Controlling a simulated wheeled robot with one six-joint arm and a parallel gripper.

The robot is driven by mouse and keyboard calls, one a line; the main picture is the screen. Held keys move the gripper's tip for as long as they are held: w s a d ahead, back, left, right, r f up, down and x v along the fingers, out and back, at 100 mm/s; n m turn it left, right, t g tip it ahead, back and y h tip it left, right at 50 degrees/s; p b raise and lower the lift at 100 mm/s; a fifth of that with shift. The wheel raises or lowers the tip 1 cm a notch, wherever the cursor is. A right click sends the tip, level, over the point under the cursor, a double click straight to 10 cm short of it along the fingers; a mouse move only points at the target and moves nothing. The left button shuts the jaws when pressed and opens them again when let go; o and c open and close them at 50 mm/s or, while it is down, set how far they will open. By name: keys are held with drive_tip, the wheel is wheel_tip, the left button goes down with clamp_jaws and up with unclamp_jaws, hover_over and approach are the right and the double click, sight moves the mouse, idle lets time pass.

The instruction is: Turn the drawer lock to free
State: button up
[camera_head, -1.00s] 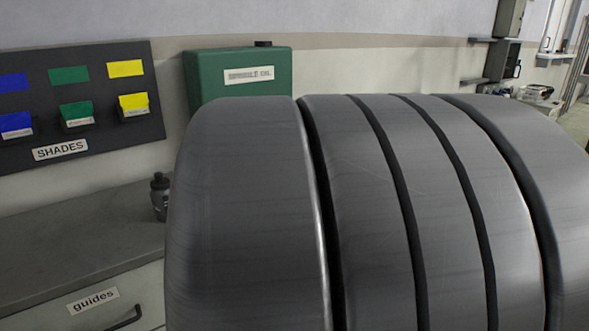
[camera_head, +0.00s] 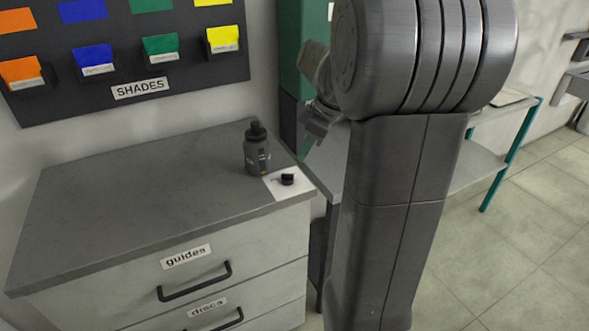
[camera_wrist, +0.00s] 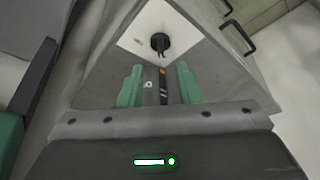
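The drawer lock is a small black knob (camera_head: 287,179) on a white plate (camera_head: 273,188) at the right front corner of the grey cabinet top. In the wrist view the knob (camera_wrist: 160,43) is near the top middle, beyond my fingertips; its plate's marks are too small to read. My gripper (camera_head: 307,150) is right of and above the cabinet corner, partly hidden behind my arm in the head view. Its green fingers (camera_wrist: 158,86) stand apart in the wrist view. A dark bottle appears between them, but in the head view it stands on the cabinet top, apart from my gripper.
The dark bottle (camera_head: 257,150) stands just behind the lock plate. The cabinet (camera_head: 120,190) has drawers labelled guides and discs with protruding handles. A SHADES board (camera_head: 130,60) hangs on the wall. A green cabinet (camera_head: 290,50) stands behind my arm. The left cabinet top is clear.

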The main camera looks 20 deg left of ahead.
sight(291, 175)
drive_tip(key=x, duration=0.8)
drive_tip(key=shift+a+f, duration=0.1)
drive_tip(key=shift+f, duration=0.1)
clamp_jaws()
